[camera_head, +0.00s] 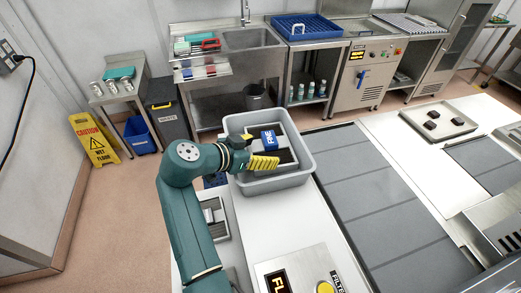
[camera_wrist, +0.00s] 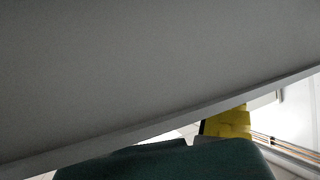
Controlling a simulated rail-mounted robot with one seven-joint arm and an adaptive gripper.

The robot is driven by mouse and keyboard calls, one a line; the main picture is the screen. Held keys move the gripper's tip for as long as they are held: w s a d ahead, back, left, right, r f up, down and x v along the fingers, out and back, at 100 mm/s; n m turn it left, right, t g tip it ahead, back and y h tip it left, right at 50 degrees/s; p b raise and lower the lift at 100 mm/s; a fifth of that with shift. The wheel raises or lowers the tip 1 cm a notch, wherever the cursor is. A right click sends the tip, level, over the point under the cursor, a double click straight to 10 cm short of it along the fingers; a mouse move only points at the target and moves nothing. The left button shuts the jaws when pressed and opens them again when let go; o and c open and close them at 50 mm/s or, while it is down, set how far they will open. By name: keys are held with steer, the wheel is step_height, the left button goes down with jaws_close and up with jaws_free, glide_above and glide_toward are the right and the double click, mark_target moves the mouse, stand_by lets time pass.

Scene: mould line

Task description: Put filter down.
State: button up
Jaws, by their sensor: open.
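A dark, pale-edged filter with a blue label (camera_head: 269,140) lies inside a grey plastic tub (camera_head: 302,177) in the head view. The label seems to read "FINE". My gripper (camera_head: 276,163), with yellow fingers, is over the inside of the tub, at the near side of the filter. It is open; I cannot tell whether it touches the filter, and my wrist hides part of the tub. In the wrist view a plain grey surface, perhaps the tub, fills most of the picture. A yellow finger (camera_wrist: 230,122) shows below its edge. No filter can be made out there.
The tub stands on a white counter (camera_head: 272,222) beside a wide grey belt (camera_head: 380,190). A small tray (camera_head: 215,218) lies close to my arm. A panel with a yellow button (camera_head: 325,287) is at the front. A metal tray with dark pieces (camera_head: 437,123) is at right.

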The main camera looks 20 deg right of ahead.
steer(key=v, duration=1.2)
